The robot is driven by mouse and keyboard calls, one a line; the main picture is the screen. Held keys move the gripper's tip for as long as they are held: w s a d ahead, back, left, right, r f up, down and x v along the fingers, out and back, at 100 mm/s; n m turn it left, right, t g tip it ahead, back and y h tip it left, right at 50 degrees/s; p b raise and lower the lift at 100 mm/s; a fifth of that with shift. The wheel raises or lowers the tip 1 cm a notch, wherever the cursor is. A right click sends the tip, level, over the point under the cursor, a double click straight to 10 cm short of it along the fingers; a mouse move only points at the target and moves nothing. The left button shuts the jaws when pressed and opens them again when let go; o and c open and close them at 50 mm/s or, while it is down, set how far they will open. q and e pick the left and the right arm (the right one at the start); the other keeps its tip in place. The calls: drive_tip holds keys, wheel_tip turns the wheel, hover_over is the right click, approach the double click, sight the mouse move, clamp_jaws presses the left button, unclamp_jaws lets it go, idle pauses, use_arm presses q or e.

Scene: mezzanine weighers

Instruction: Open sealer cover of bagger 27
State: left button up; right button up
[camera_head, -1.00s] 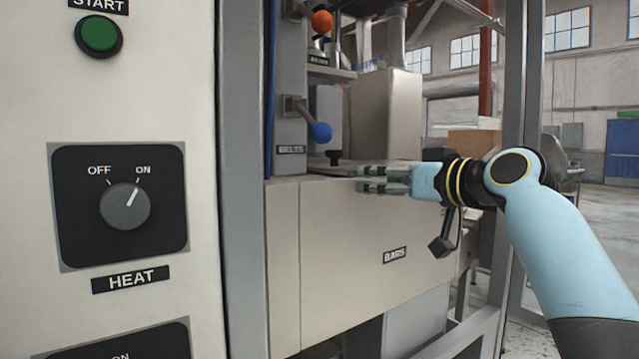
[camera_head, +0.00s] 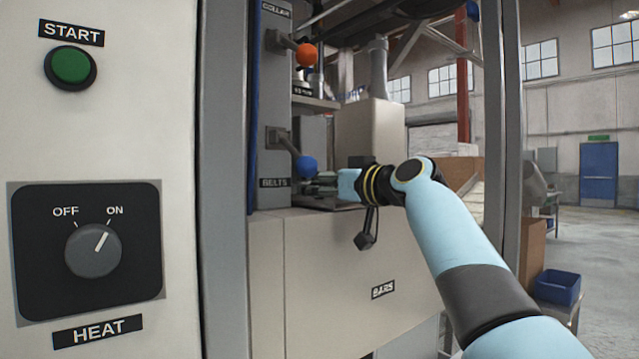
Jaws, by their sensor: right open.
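A beige box front labelled BARS (camera_head: 330,285) stands below the lever column of the bagger; I take it to be the sealer cover, and its front looks closed. My right gripper (camera_head: 312,186) reaches in from the right, level with the top of this front. Its fingers are open and point left, just under the blue lever ball (camera_head: 306,167). The fingertips are small and partly lost against the dark parts there, so I cannot tell whether they touch anything. My left gripper is out of view.
A control cabinet with a green START button (camera_head: 72,67) and a HEAT knob (camera_head: 93,250) at ON fills the left. An orange lever ball (camera_head: 306,54) is above the blue one.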

drive_tip(key=shift+w+a, duration=0.15)
drive_tip(key=shift+w, duration=0.1)
clamp_jaws()
drive_tip(key=shift+f, duration=0.1)
